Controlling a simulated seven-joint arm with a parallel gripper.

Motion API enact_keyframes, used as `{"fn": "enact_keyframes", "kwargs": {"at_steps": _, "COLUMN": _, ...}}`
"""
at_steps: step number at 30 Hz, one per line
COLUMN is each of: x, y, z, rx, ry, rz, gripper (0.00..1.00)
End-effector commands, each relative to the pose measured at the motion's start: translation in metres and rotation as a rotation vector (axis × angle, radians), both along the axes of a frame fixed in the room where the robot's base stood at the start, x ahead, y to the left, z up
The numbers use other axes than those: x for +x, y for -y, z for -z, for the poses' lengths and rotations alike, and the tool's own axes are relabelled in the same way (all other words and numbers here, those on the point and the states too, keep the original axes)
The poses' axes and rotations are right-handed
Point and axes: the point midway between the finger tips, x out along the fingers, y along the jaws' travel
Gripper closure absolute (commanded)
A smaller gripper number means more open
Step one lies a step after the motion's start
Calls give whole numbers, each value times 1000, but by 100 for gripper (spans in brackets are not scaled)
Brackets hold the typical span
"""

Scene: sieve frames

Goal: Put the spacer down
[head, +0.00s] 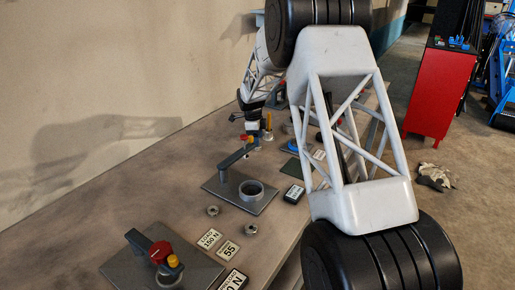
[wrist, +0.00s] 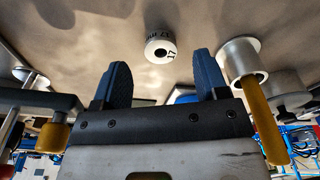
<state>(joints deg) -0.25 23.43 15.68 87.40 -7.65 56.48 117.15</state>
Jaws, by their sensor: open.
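A white round piece with a dark central hole and black markings, which looks like the spacer (wrist: 158,47), is in the upper middle of the wrist view. It lies beyond the fingertips, in line with the gap between them. My gripper (wrist: 160,72) is open, with its two blue fingers apart and nothing between them. In the head view my gripper is small and dark at the far part of the bench, partly hidden, and I cannot make out the spacer for sure there.
A grey plate (head: 263,206) with a ring and an arm stands mid-bench; a similar plate with a red knob (head: 159,255) is nearer. Nuts (head: 250,229) and label blocks (head: 228,250) lie between. In the wrist view, a yellow-handled tool (wrist: 265,122) is close to the right finger.

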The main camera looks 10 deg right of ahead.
Motion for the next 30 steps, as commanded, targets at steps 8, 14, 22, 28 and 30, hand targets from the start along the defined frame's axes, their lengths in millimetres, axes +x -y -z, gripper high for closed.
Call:
{"fn": "enact_keyframes", "kwargs": {"at_steps": 8, "x": -1, "y": 3, "z": 26, "rx": 0, "ry": 0, "rz": 0, "gripper": 33}}
{"fn": "enact_keyframes", "kwargs": {"at_steps": 14, "x": -1, "y": 3, "z": 29, "rx": 1, "ry": 1, "rz": 0, "gripper": 33}}
{"fn": "enact_keyframes", "kwargs": {"at_steps": 22, "x": -1, "y": 3, "z": 29, "rx": 0, "ry": 1, "rz": 0, "gripper": 33}}
{"fn": "enact_keyframes", "kwargs": {"at_steps": 28, "x": -1, "y": 3, "z": 29, "rx": 0, "ry": 1, "rz": 0, "gripper": 40}}
{"fn": "enact_keyframes", "kwargs": {"at_steps": 30, "x": -1, "y": 3, "z": 29, "rx": 0, "ry": 1, "rz": 0, "gripper": 51}}
